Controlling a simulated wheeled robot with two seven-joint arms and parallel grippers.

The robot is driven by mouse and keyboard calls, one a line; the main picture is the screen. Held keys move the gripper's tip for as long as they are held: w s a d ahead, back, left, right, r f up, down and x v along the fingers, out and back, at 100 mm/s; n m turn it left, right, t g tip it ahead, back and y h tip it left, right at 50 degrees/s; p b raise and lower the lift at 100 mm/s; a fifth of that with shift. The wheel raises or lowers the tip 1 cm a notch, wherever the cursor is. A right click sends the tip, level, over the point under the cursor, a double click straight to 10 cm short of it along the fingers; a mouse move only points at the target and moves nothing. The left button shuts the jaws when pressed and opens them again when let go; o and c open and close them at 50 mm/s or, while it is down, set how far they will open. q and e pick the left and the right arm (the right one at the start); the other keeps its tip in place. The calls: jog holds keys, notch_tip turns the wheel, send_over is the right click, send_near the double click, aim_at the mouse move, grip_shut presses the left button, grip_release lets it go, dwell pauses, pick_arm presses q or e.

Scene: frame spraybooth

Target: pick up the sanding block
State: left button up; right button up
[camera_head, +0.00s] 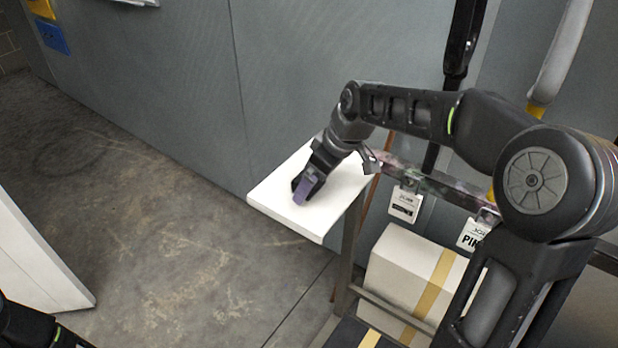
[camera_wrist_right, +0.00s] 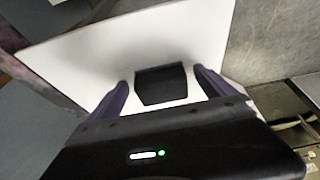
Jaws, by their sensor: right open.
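The sanding block (camera_wrist_right: 162,84) appears as a small dark block on the white panel (camera_wrist_right: 110,48) in the right wrist view. My right gripper (camera_wrist_right: 161,80) is open, with one purple finger on each side of the block and a visible gap to each. In the head view, my right gripper (camera_head: 304,189) points down at the white panel (camera_head: 279,197). The block cannot be made out there, as the gripper covers that spot. My left gripper is not in view; only a dark part of my left arm shows at the bottom left corner.
A rail with hanging white tags (camera_head: 405,204) runs right of the panel. A pale box with yellow tape (camera_head: 402,272) stands below it. A grey wall (camera_head: 170,80) rises behind the panel. The concrete floor (camera_head: 150,220) to the left is clear up to a white board (camera_head: 35,262).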

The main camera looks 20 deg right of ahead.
jog(key=shift+f, duration=0.1)
jog(key=shift+c, duration=0.5)
jog(key=c, duration=1.4)
jog(key=shift+c, duration=0.2)
notch_tip(320, 180, up, 10)
jog(key=shift+r+b, duration=0.1)
jog(key=shift+b, duration=0.5)
jog(key=o, duration=0.8)
jog(key=c, duration=0.5)
